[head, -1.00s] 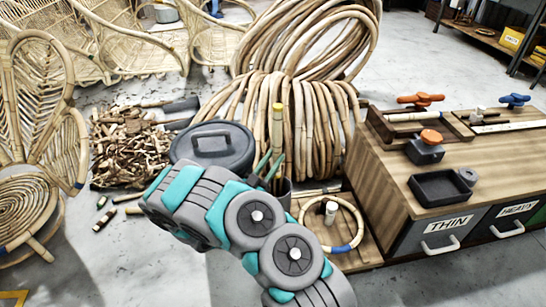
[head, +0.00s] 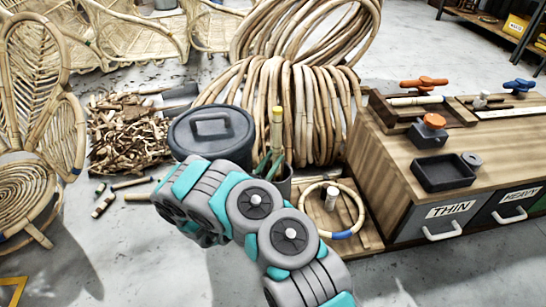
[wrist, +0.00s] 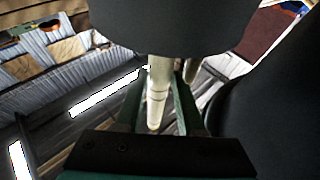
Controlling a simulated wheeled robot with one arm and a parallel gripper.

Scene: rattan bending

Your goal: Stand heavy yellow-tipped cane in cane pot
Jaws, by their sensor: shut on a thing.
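The yellow-tipped cane (head: 277,132) stands upright in the head view, its yellow end at the top. My gripper (head: 268,164) is shut on it; its green fingers show beside the cane's lower part. In the wrist view the pale cane (wrist: 159,85) lies between the green fingers of my gripper (wrist: 158,108). The dark cane pot (head: 285,186) is at the cane's foot, partly hidden by my arm. I cannot tell whether the cane's lower end is inside it.
A dark lidded bin (head: 210,140) stands close left of the cane. Large cane coils (head: 310,110) are behind it. A wooden tray (head: 372,238) with a cane ring (head: 350,232) and the drawer bench (head: 385,165) are to the right.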

